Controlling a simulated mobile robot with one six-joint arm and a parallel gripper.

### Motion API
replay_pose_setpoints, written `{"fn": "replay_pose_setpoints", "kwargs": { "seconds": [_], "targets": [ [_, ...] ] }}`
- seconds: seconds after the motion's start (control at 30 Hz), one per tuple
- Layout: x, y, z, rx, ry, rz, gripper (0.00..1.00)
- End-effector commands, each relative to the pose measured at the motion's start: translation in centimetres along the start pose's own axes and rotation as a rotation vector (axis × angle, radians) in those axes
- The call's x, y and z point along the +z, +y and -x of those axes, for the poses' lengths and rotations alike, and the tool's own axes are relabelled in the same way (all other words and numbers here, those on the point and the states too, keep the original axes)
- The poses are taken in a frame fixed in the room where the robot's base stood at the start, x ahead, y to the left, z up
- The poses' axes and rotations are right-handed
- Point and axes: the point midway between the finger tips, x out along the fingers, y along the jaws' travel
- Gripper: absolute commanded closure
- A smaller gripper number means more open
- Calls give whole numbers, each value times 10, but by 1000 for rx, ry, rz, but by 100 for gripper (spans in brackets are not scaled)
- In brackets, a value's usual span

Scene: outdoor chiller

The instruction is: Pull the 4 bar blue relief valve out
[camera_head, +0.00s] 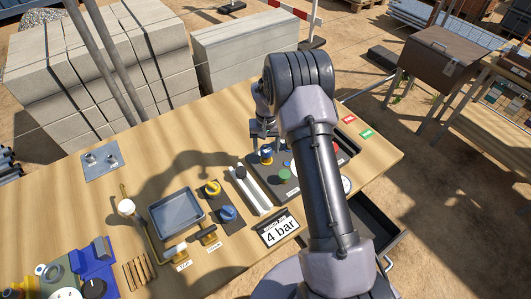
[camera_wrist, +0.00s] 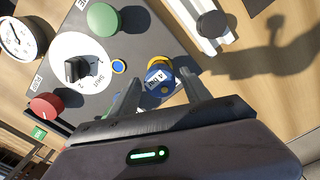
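The blue relief valve (camera_wrist: 160,80), with a label that appears to read 4 BAR, stands in the dark panel (camera_wrist: 150,45) with a yellow ring behind its head. In the wrist view my gripper (camera_wrist: 161,78) has one finger on each side of it, with gaps showing between fingers and valve. My gripper looks open. In the head view my gripper (camera_head: 265,138) reaches down over the blue valve (camera_head: 266,154) at the panel's left end. My arm hides much of the panel there.
Another blue knob (camera_head: 228,213), a yellow knob (camera_head: 213,187) and a tray (camera_head: 176,211) lie farther left.

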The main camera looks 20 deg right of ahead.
Motion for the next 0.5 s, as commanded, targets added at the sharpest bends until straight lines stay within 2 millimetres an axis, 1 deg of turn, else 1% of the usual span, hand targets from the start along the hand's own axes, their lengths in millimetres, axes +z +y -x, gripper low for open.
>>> {"fn": "replay_pose_setpoints", "kwargs": {
  "seconds": [0.03, 0.17, 0.2, 0.27, 0.5],
  "targets": [
    [0, 0, 0, 0, 0, 0, 56],
    [0, 0, 0, 0, 0, 0, 82],
    [0, 0, 0, 0, 0, 0, 90],
    [0, 0, 0, 0, 0, 0, 100],
    [0, 0, 0, 0, 0, 0, 100]
  ]
}}
